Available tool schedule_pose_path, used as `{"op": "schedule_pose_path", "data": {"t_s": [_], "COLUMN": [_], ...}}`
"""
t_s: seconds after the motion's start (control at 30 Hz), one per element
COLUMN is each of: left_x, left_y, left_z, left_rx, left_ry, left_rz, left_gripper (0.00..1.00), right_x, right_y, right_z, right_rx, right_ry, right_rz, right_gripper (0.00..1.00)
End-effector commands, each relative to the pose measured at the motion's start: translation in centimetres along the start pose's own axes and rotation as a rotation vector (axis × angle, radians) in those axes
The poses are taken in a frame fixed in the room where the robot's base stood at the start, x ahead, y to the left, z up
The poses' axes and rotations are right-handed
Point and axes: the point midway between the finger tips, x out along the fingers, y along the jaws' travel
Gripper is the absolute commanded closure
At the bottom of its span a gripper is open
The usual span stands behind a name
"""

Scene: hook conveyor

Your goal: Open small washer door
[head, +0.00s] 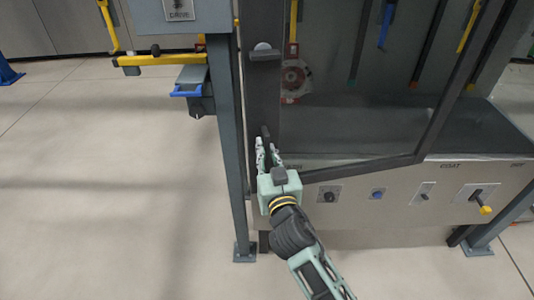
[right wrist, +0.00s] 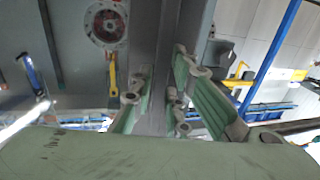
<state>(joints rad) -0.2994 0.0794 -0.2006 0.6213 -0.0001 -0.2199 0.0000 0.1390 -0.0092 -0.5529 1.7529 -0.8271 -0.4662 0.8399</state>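The washer door (head: 398,162) is a clear pane in a dark grey frame, in the middle and right of the head view. Its lower edge crosses the top of the front panel; I cannot tell how far it stands open. A dark upright handle (head: 265,133) is at the door's left side. My right gripper (head: 268,150) has its fingers on either side of this handle and looks shut on it. In the right wrist view a grey upright bar (right wrist: 157,75) runs between the fingers (right wrist: 160,90). My left gripper is not in view.
The front panel (head: 395,210) below the door carries several knobs and switches. A grey post (head: 232,150) stands just left of my right gripper. A yellow bar (head: 160,60) and a blue-handled part (head: 188,92) are at the upper left. The floor at left is clear.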

Motion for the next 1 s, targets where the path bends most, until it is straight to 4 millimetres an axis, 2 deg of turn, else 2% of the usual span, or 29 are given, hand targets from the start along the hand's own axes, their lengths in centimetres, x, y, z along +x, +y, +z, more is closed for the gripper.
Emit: {"op": "schedule_pose_path", "data": {"t_s": [0.13, 0.7, 0.87, 1.0], "left_x": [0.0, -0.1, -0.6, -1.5], "left_y": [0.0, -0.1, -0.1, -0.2], "left_z": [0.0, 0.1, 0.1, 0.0], "left_rx": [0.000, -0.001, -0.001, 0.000], "left_ry": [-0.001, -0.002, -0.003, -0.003], "left_rz": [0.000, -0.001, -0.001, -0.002], "left_gripper": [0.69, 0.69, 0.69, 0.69], "right_x": [0.0, -0.3, -1.9, -5.0], "right_y": [0.0, 0.1, 0.3, 0.7], "right_z": [0.0, 0.0, 0.0, 0.0], "right_rx": [0.000, -0.001, -0.002, -0.003], "right_ry": [0.000, -0.001, -0.003, -0.006], "right_rz": [0.000, -0.004, -0.030, -0.079], "right_gripper": [1.00, 1.00, 1.00, 1.00]}}
